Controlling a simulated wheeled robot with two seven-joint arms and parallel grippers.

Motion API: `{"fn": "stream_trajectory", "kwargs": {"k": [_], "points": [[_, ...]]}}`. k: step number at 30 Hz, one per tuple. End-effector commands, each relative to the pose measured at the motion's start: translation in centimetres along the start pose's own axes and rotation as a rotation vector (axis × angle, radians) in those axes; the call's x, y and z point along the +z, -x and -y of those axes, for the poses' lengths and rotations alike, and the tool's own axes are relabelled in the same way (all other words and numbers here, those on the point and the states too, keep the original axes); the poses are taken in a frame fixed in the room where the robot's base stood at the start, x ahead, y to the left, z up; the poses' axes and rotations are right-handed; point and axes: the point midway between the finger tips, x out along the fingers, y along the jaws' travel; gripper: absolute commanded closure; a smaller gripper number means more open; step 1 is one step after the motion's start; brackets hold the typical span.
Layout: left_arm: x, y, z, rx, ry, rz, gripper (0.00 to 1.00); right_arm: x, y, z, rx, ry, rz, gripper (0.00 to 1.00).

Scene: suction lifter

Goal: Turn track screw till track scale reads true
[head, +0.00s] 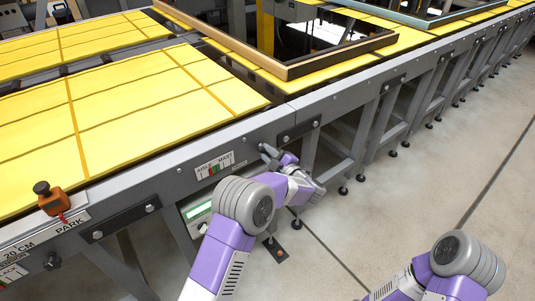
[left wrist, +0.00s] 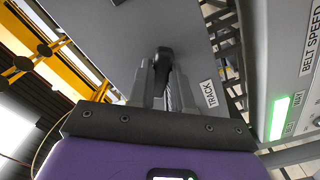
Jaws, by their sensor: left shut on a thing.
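The track screw (left wrist: 163,60) shows in the left wrist view as a dark knob on the grey frame, beside a TRACK label (left wrist: 210,93). My left gripper (left wrist: 166,85) has its fingers shut on it, one on each side. In the head view my left gripper (head: 272,155) is at the front rail, and its fingers and wrist hide most of the knob. A small scale plate (head: 214,165) marked AISLE and MAST, with red and green bands, sits on the rail left of the gripper. Its pointer is too small to read. My right gripper is out of view.
A panel with a lit green display (head: 198,213) hangs under the rail; the left wrist view shows its BELT SPEED lettering. An orange block with a black knob (head: 50,199) stands by the PARK plate. Yellow slatted beds and a wooden frame (head: 290,70) lie behind the rail.

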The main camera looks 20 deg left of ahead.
Motion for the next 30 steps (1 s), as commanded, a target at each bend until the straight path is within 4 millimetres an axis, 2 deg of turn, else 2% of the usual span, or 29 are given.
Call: {"fn": "stream_trajectory", "kwargs": {"k": [15,22,30], "points": [[0.05,0.04,0.04,-0.001,0.455,0.002,1.00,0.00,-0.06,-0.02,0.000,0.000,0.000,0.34],[0.04,0.05,0.04,-0.001,0.584,0.001,1.00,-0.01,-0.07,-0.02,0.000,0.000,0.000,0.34],[0.04,0.05,0.05,-0.001,0.655,0.000,1.00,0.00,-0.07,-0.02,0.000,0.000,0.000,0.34]]}}
